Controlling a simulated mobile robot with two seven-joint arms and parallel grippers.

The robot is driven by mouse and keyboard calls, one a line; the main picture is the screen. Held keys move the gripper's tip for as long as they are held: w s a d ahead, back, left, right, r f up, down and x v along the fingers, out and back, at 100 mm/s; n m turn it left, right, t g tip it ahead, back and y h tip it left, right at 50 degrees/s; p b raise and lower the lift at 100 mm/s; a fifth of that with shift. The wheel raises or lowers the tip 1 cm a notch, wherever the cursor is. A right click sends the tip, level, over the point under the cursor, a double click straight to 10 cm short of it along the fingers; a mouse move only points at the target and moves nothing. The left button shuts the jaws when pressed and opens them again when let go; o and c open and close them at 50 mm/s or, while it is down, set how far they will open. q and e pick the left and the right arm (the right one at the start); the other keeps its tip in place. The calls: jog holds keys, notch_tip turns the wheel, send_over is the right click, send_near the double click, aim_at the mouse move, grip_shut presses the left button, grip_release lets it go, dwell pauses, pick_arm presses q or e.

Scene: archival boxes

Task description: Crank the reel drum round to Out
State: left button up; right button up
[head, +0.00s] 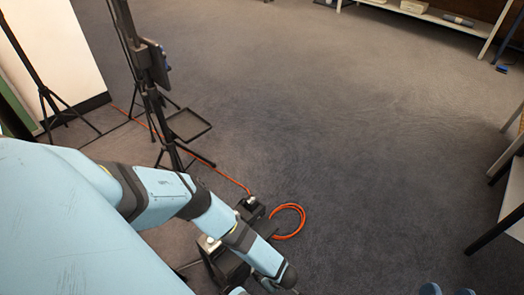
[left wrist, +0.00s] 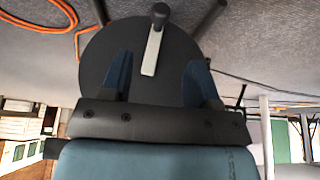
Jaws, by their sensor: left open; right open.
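The reel drum (left wrist: 97,65) shows in the left wrist view as a dark grey round disc. Its crank has a pale arm (left wrist: 152,52) and a dark rounded knob (left wrist: 159,14) near the disc's upper edge. My left gripper (left wrist: 160,62) is open, with its two blue fingers over the disc on either side of the pale arm. I cannot tell whether they touch it. No Out mark is readable. In the head view my left arm covers much of the drum's area. My right gripper (head: 448,291) is open and empty, with only its fingertips showing at the bottom edge.
A coiled orange cable (head: 288,222) lies on the carpet beside a small black box (head: 250,208). Black stands (head: 150,95) rise at the left. A white shelf (head: 425,14) stands at the back right, and furniture edges the right side. The middle carpet is clear.

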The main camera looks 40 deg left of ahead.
pick_arm(q)
jog(key=b+x, duration=0.6)
jog(key=x, duration=0.5)
jog(key=shift+s+f, duration=0.1)
jog(key=shift+f, duration=0.2)
jog(key=shift+a+f, duration=0.15)
jog(key=shift+f, duration=0.2)
pick_arm(e)
jog(key=w+n, duration=0.1)
jog(key=d+f+n, duration=0.1)
jog(key=w+n+t, duration=0.1)
jog(key=shift+w+d+f+n+y, duration=0.25)
jog(key=shift+w+f+n+y, duration=0.05)
jog(key=shift+f+n, duration=0.1)
pick_arm(q)
grip_shut()
